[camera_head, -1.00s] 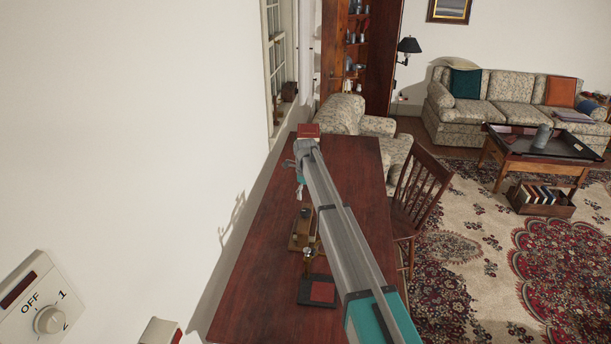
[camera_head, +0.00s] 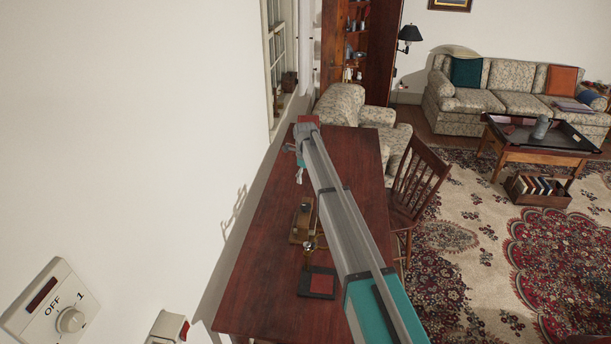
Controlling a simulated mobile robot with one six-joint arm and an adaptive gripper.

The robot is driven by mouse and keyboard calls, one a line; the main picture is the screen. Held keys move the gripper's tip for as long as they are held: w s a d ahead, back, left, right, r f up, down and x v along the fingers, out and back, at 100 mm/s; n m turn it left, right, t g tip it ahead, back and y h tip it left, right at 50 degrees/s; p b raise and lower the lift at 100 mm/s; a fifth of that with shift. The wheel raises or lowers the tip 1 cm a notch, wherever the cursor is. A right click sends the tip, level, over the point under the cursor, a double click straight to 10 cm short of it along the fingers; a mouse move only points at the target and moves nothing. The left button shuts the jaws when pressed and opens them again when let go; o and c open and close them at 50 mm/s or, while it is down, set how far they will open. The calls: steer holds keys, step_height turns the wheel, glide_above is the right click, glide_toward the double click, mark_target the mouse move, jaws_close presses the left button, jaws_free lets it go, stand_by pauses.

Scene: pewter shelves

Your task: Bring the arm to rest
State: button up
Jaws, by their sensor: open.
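My arm stretches away over a long dark red wooden desk (camera_head: 262,290) along the left wall. My gripper (camera_head: 299,178) hangs at the far end of the arm, small in the view and above the desk. It is open, and I see nothing held in it. The arm's end partly covers a red object (camera_head: 307,120) at the desk's far edge.
A small brass-and-wood device (camera_head: 302,222) and a dark stand with a red pad (camera_head: 318,283) sit on the desk under the arm. A wooden chair (camera_head: 418,185) stands at its right side. A wall dial (camera_head: 70,320) is at lower left. The patterned rug (camera_head: 450,270) has open floor.

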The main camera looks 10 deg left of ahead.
steer(key=s+d+n, duration=0.7)
steer(key=s+d, duration=0.2)
steer(key=s, duration=0.5)
steer(key=s+d+n, duration=0.8)
steer(key=s+d, duration=0.1)
steer(key=s, duration=0.4)
steer(key=s+d+n, duration=0.8)
steer(key=s+d, duration=0.1)
steer(key=s, duration=0.5)
steer(key=shift+s+d+f+b, duration=0.25)
steer(key=shift+s+f+b, duration=0.05)
steer(key=shift+f+b, duration=0.15)
steer(key=c, duration=0.6)
steer(key=shift+a, duration=0.15)
